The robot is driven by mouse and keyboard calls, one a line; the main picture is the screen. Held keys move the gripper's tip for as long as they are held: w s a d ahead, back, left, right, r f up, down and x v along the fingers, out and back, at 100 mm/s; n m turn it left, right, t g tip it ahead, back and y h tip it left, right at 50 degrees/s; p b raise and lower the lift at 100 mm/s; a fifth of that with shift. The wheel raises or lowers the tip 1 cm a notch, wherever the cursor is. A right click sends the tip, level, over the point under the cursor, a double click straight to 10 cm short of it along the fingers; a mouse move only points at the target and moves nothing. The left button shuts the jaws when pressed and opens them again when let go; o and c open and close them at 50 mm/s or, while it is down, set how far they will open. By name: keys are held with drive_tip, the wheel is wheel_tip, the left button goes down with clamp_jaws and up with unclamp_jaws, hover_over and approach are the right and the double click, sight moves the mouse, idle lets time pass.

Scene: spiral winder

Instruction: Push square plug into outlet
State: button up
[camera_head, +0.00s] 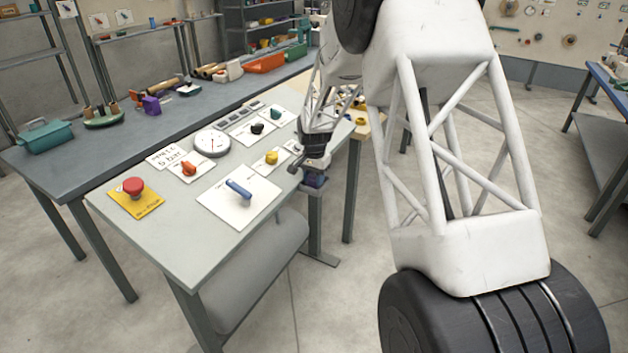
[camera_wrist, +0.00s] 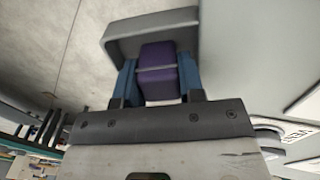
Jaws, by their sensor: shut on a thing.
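The square plug (camera_wrist: 158,72) is a purple block with a pale band across it. In the wrist view it sits between the two blue fingers of my gripper (camera_wrist: 157,62), which are shut on it. A grey angular housing (camera_wrist: 150,27), which looks like the outlet, lies around the plug's far end. I cannot tell how deep the plug sits in it, and the contact is hidden. In the head view my gripper (camera_head: 313,168) is at the right edge of the panel table, with a small dark purple-blue plug (camera_head: 314,181) below it.
The light panel table (camera_head: 165,235) carries a red button (camera_head: 134,187), a blue lever (camera_head: 238,189), a gauge (camera_head: 212,143) and several coloured knobs. A darker bench (camera_head: 60,165) with tools stands behind. A grey rounded tank (camera_head: 250,262) is under the table. Open floor lies in front.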

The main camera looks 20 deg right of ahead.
drive_tip(key=shift+r, duration=0.2)
drive_tip(key=shift+r, duration=0.5)
drive_tip(key=shift+s+r, duration=0.2)
drive_tip(key=shift+r, duration=0.4)
drive_tip(key=shift+s+r, duration=0.15)
drive_tip(key=shift+r, duration=0.45)
drive_tip(key=s+a+r, duration=0.1)
drive_tip(key=s, duration=1.4)
drive_tip(key=shift+r, duration=0.15)
drive_tip(key=shift+s+a, duration=0.15)
drive_tip(key=w+d+r+t+y, duration=0.1)
drive_tip(key=w+d+r, duration=0.1)
drive_tip(key=w, duration=1)
drive_tip(key=w+d+r, duration=0.3)
drive_tip(key=w+d, duration=0.1)
drive_tip(key=w, duration=0.9)
drive_tip(key=w+d+r+t+y, duration=0.1)
drive_tip(key=w+d+r, duration=0.2)
drive_tip(key=w, duration=0.9)
drive_tip(key=shift+w+r+t+y, duration=0.15)
drive_tip(key=shift+r+t+y, duration=0.1)
drive_tip(key=shift+t+y, duration=0.05)
